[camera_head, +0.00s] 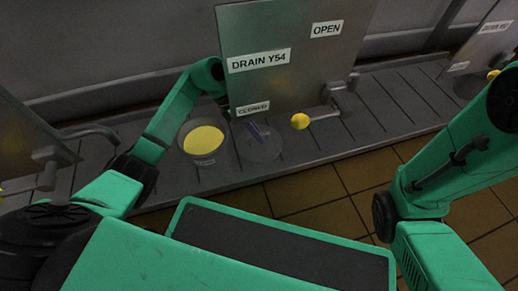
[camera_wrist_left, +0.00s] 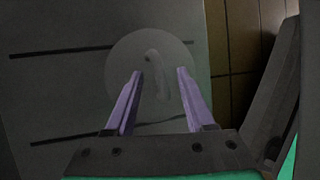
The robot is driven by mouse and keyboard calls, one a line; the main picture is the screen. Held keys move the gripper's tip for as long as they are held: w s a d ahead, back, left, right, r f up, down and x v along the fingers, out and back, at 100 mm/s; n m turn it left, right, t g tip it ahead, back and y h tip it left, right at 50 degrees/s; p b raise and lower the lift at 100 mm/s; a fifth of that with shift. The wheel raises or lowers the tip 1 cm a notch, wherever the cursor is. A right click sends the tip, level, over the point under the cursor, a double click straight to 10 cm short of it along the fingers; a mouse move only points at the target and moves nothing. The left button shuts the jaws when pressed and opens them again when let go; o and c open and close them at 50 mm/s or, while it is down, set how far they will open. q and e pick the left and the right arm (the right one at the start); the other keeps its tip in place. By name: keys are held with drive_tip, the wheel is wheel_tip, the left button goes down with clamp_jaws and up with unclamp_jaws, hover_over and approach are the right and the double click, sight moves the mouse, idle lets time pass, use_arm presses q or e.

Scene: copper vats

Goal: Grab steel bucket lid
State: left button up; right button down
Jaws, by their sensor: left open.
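The steel bucket lid (camera_head: 262,150) is a round grey disc lying flat on the slatted ledge. In the left wrist view the lid (camera_wrist_left: 185,53) shows a curved handle (camera_wrist_left: 156,72) at its middle. My left gripper (camera_head: 258,131) is over the lid, its purple fingers partly visible below the sign panel. In the left wrist view the gripper (camera_wrist_left: 160,74) is open, with the handle between the two fingertips in the picture and no grip on it. The steel bucket (camera_head: 205,159) stands uncovered just left of the lid, with yellow contents (camera_head: 203,139). My right gripper is out of view.
A grey panel (camera_head: 290,80) marked DRAIN Y54 stands behind and above the lid and hides part of my left forearm. A valve lever with a yellow knob (camera_head: 300,121) juts out right of the lid.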

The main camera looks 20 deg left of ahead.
use_arm(q)
drive_tip(key=shift+d+f, duration=0.1)
clamp_jaws()
idle(1.4)
